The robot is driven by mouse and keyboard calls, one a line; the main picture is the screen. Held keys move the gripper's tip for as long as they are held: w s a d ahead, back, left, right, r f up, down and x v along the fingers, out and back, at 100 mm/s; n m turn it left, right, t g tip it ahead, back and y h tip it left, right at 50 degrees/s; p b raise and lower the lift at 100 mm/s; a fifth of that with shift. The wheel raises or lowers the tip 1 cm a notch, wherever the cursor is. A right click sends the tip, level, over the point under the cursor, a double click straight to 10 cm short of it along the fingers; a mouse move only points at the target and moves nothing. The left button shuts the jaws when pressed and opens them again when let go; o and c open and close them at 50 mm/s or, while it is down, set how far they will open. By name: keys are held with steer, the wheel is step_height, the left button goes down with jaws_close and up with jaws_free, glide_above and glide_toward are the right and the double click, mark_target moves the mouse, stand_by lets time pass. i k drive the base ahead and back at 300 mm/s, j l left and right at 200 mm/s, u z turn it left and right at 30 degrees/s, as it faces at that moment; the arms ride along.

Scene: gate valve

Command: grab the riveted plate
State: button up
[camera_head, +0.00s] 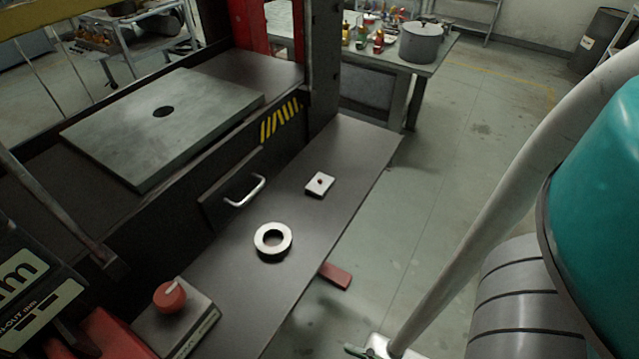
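The riveted plate (320,184) is a small, light, square plate with a dark reddish spot at its middle. It lies flat on the long dark shelf (355,150) at the front of the machine, toward the shelf's far end. Nothing covers it or touches it. My gripper cannot be made out in this view. A teal and grey rounded part at the right edge looks like part of my arm.
A metal ring (273,240) lies on the shelf nearer than the plate. A handle (245,191) juts out left of both. A red knob (170,295) on a box stands at the near end. A thick grey slab (165,125) lies behind.

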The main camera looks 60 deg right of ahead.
mark_target(316, 190)
steer(key=j+z, duration=0.1)
steer(key=z, duration=1.9)
steer(key=k+j+z, duration=0.15)
steer(key=k, duration=0.25)
steer(key=k+j+z, duration=0.2)
steer(key=k, duration=0.2)
